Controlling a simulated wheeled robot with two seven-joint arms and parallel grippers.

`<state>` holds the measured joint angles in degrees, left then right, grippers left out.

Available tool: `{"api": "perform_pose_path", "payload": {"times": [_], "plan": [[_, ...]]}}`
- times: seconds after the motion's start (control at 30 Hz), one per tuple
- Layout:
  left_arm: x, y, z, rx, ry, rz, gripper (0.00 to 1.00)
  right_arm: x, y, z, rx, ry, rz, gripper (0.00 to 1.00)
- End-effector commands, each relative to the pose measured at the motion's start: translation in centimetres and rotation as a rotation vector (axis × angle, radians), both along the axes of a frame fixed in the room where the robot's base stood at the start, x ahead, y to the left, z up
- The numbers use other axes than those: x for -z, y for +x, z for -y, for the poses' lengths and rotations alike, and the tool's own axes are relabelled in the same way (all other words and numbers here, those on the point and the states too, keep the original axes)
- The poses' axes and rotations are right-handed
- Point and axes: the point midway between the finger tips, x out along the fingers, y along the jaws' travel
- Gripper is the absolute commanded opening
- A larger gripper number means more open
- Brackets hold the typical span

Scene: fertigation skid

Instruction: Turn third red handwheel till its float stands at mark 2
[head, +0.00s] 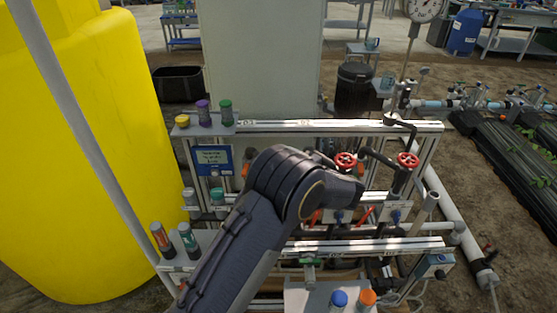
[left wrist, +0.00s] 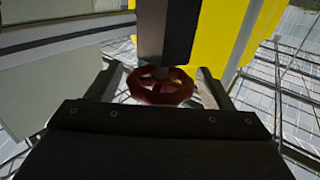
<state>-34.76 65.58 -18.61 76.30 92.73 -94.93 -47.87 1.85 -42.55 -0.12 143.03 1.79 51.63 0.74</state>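Two red handwheels show in the head view, one (head: 345,160) right of my arm's wrist and one (head: 408,160) farther right on the pipe frame. A dark red handwheel (left wrist: 160,87) is in the left wrist view. My left gripper (left wrist: 161,82) has its two fingers apart, one on each side of this wheel, with a narrow gap seen on both sides. In the head view my left arm hides this gripper and the middle of the frame. I cannot tell which wheel in the row it is. The float and its marks cannot be made out. My right gripper is out of view.
The metal frame's top rail (head: 290,126) and lower rail (head: 370,246) run across behind and before the valves. A yellow tank (head: 85,130) stands close on the left. Coloured-cap bottles (head: 203,112) stand on the frame's left side. Blue and orange caps (head: 338,299) are at the front.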

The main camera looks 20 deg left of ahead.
Motion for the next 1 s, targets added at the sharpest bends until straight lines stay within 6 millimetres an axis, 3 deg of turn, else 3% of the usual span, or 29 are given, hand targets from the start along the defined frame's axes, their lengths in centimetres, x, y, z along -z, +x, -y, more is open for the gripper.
{"api": "perform_pose_path", "payload": {"times": [0.33,0.73,1.0], "plan": [[0.1,-0.1,0.4,0.002,-0.001,-0.003,0.77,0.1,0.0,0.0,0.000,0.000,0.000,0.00],[0.2,-2.2,6.1,0.003,-0.002,-0.002,0.77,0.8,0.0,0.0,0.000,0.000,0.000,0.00],[0.1,-2.7,7.4,0.001,-0.001,-0.001,0.77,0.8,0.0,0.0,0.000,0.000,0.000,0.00]]}}
